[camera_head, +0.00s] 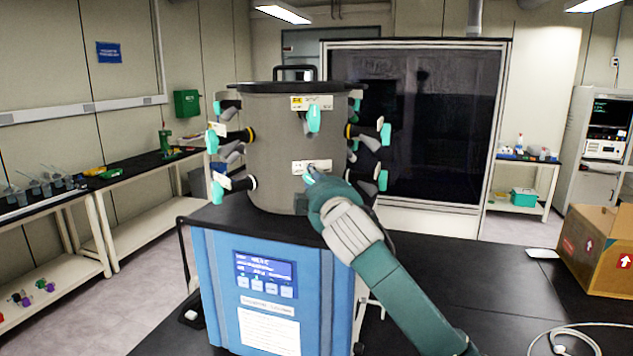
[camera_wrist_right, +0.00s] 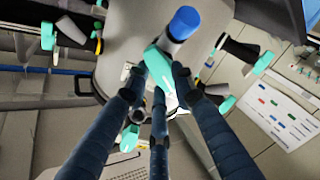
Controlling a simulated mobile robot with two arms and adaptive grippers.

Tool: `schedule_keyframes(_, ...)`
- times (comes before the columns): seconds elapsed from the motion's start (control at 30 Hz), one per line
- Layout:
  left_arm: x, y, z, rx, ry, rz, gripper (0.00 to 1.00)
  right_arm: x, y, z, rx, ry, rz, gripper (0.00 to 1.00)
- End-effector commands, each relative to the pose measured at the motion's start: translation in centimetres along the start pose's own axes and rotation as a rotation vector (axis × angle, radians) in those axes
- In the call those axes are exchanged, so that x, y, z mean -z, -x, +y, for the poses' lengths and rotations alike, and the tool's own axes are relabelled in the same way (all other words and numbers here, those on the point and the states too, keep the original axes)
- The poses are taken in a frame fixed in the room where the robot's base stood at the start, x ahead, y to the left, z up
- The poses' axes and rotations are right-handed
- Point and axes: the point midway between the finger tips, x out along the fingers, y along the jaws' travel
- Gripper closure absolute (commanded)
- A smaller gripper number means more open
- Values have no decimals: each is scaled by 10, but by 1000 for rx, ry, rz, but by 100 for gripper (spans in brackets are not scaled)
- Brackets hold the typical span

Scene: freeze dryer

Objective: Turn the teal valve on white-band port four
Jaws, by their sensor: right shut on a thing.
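The grey drum (camera_head: 270,130) of the freeze dryer carries ports with teal valves in an upper and a lower row. My right gripper (camera_head: 311,178) is at the lower front port, just under a white label (camera_head: 318,167), and mostly hides that port. In the right wrist view the gripper's dark fingers (camera_wrist_right: 160,88) are shut on a teal valve (camera_wrist_right: 158,66), which sits between them. A blue round end (camera_wrist_right: 185,21) is just beyond the valve. The port number is too small to read. My left gripper is not in view.
Another teal valve (camera_head: 313,118) hangs above, under a yellow-marked label (camera_head: 312,102). More valves (camera_head: 218,187) stick out on both sides of the drum. The blue base unit (camera_head: 265,290) stands below. A cardboard box (camera_head: 595,250) is on the dark bench at right.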

Motion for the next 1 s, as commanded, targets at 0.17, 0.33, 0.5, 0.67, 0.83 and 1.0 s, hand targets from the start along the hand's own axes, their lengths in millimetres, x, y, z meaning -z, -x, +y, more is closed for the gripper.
schedule_keyframes(0.17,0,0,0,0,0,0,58,-1,0,-2,4,85,-4,100)
schedule_keyframes(0.33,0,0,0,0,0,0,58,-1,0,-3,4,131,-4,100)
schedule_keyframes(0.5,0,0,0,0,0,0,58,-1,0,-3,4,150,-4,100)
schedule_keyframes(0.67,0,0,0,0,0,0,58,-1,0,-3,4,154,-4,100)
schedule_keyframes(0.83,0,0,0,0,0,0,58,-1,0,-3,4,154,-4,100)
schedule_keyframes(1.0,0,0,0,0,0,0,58,-1,0,-3,3,153,-3,67)
